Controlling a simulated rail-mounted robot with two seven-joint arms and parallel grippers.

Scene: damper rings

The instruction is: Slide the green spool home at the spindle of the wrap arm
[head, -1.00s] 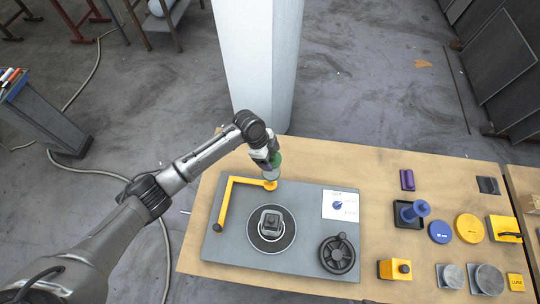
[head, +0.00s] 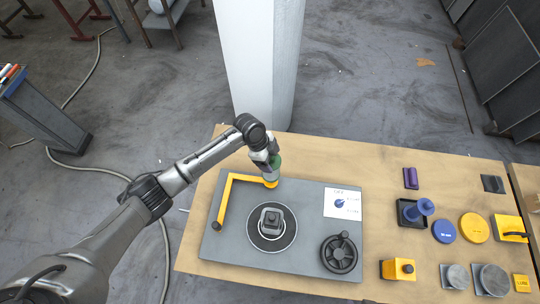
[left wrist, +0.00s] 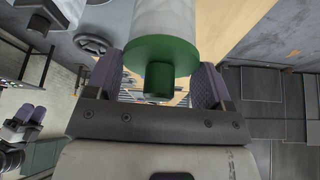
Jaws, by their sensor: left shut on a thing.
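The green spool (head: 276,161) has green ends and a pale, whitish roll. My left gripper (head: 270,152) is shut on it from above. In the left wrist view the spool's green flange (left wrist: 160,52) shows, with a green stub (left wrist: 158,80) between the purple finger pads. The yellow wrap arm (head: 225,202) is L-shaped and lies over the grey panel (head: 318,195). Its spindle end (head: 271,184) is right under the spool's lower end. The spindle itself is hidden, so I cannot tell how far the spool is down on it. My right gripper is out of view.
A round turntable with a grey block (head: 271,219) and a black handwheel (head: 340,253) are on the panel. A white pillar (head: 262,70) rises behind the table.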

